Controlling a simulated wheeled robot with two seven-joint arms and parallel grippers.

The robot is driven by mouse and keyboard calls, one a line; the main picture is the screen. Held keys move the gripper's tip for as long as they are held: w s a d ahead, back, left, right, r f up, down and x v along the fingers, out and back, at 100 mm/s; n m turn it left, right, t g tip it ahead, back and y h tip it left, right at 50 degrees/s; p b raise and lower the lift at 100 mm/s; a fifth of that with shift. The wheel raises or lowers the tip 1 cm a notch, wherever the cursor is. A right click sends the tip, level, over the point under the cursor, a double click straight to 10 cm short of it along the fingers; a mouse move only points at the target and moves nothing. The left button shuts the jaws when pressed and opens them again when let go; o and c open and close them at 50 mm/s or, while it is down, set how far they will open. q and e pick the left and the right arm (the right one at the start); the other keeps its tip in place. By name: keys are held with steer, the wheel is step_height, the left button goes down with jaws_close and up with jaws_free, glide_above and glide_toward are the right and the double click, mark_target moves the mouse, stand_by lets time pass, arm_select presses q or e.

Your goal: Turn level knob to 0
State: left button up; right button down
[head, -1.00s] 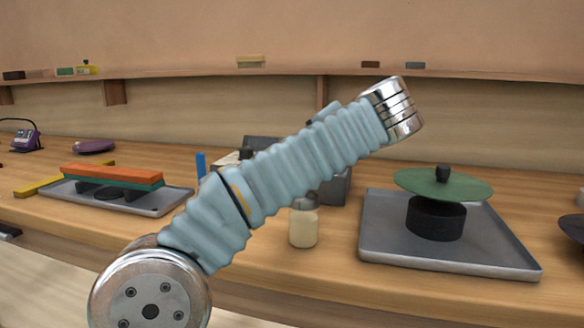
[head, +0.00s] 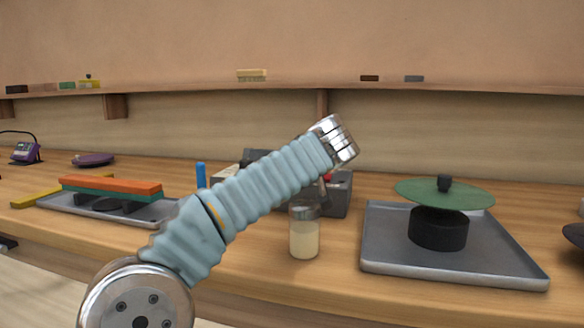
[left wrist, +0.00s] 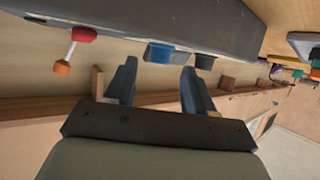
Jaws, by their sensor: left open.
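A grey device (head: 340,197) stands on the bench behind my left arm, which hides much of it in the head view. In the left wrist view the device's grey body (left wrist: 150,22) fills the top. A blue knob (left wrist: 163,53) sticks out of it, with a smaller dark knob (left wrist: 205,62) to its right. My left gripper (left wrist: 159,67) is open and empty, its two fingers pointing at the device with the blue knob ahead of the gap. I cannot tell whether they touch it, and no label or knob marking is readable. My right gripper is not in view.
A toggle with red and orange ends (left wrist: 72,50) sticks out left of the blue knob. In the head view a jar (head: 304,235) stands in front of the device. A tray (head: 385,258) with a green disc (head: 445,194) is at right, another tray (head: 150,211) at left.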

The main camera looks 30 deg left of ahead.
arm_select(q)
steer(key=shift+x, duration=1.55)
steer(key=shift+c, duration=0.5)
jaws_close()
steer(key=shift+w+d+r+n+g+y+p, duration=0.15)
steer(key=shift+w+d+n+g+y+p, duration=0.1)
steer(key=shift+n+g+y+p, duration=0.65)
steer(key=shift+n+g+p, duration=0.2)
steer(key=shift+n, duration=0.1)
steer(key=shift+n+g, duration=0.3)
